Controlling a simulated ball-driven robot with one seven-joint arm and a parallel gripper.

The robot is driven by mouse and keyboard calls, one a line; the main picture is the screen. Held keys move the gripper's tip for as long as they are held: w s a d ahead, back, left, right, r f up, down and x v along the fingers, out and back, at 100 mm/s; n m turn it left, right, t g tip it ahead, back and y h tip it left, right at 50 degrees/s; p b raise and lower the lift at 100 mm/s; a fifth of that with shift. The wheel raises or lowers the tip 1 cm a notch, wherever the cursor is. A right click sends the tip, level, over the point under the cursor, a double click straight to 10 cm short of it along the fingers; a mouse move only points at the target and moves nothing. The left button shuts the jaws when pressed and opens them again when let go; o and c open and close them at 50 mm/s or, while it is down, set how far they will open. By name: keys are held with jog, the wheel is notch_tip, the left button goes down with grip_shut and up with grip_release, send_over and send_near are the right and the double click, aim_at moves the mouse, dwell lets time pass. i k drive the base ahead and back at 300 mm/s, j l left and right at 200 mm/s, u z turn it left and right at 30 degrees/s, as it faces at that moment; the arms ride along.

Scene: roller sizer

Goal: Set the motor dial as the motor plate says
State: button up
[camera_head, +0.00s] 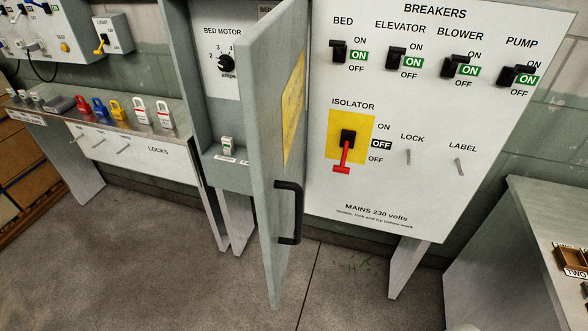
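The motor dial (227,63) is a black knob on a white panel headed BED MOTOR, inside an open grey cabinet. Scale numbers and the word "amps" show round it, partly hidden by the door; I cannot read its setting for sure. The cabinet door (267,200) stands open towards me, with a black handle (289,212) and a yellow sheet (293,105) seen too edge-on to read. No motor plate can be made out. A small white and green item (227,146) stands on the cabinet's lower ledge. My gripper is not in view.
The breakers panel (335,215) stands right of the door, its red isolator handle (343,158) pointing down beside OFF. A locks bench (150,150) with coloured padlocks is at left. A grey table (520,240) is at lower right. The floor (180,270) in front is clear.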

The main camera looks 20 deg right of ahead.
aim_at(225, 64)
jog(key=i+j+z, duration=0.15)
jog(key=j+z, duration=0.15)
jog(key=j, duration=0.15)
jog(key=i+j+u, duration=0.4)
jog(key=j+u, duration=0.15)
jog(key=j, duration=0.15)
jog(key=i+j+u, duration=0.1)
jog(key=i+j, duration=0.45)
